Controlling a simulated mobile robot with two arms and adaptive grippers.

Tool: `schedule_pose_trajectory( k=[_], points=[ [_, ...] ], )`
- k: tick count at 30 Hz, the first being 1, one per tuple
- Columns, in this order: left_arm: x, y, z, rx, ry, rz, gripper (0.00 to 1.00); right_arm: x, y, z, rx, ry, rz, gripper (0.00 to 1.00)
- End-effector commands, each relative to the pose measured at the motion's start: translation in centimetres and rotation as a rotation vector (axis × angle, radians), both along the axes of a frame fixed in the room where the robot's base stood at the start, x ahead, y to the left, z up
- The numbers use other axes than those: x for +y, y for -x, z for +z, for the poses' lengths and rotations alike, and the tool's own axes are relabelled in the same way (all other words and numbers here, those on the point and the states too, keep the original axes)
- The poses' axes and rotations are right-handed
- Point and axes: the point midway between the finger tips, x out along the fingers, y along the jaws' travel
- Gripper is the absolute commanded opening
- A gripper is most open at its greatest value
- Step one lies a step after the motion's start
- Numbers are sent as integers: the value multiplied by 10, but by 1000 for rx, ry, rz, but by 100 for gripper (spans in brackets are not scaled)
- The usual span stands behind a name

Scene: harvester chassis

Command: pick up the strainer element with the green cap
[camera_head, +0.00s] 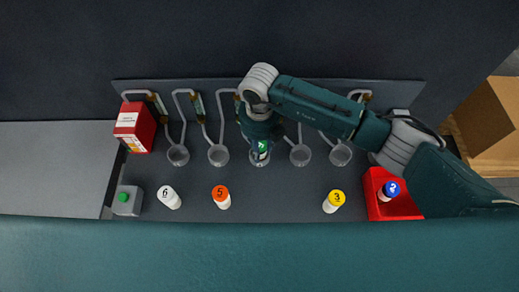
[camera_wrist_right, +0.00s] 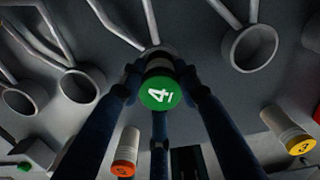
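The strainer element with the green cap, marked 4 (camera_wrist_right: 160,92), sits between the fingers of my right gripper (camera_wrist_right: 160,85) in the right wrist view, cap toward the camera. The dark fingers close in around its sides and appear to touch it. In the head view the green cap (camera_head: 262,146) shows just below my right gripper (camera_head: 260,135), over a round holder cup (camera_head: 260,161) in the row. How far the element sits in the cup is hidden. My left gripper is not in view.
Empty holder cups stand either side, such as one on the left (camera_head: 218,155) and one on the right (camera_head: 300,155). Elements 6 (camera_head: 169,197), orange 5 (camera_head: 221,197) and yellow 3 (camera_head: 334,201) stand in front. Blue 2 (camera_head: 389,190) is in a red bin (camera_head: 408,208).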

Motion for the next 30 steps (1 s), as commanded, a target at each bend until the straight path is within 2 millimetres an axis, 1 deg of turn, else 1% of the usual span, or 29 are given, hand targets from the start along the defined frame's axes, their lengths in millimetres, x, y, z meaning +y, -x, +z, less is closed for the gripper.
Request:
schedule_pose_trajectory(
  k=[11,14,17,20,23,30],
  points=[
    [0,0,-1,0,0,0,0,0,-1,3,-1,0,0,4],
    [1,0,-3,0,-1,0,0,0,-2,9,-3,-1,-1,4],
    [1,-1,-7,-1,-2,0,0,0,-2,21,-4,-2,1,4],
    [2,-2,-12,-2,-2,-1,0,0,-2,39,-6,-3,0,4],
    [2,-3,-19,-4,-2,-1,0,0,-2,62,-7,-1,1,4],
    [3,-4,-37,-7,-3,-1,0,1,-2,129,-9,-2,1,4]
  ],
)
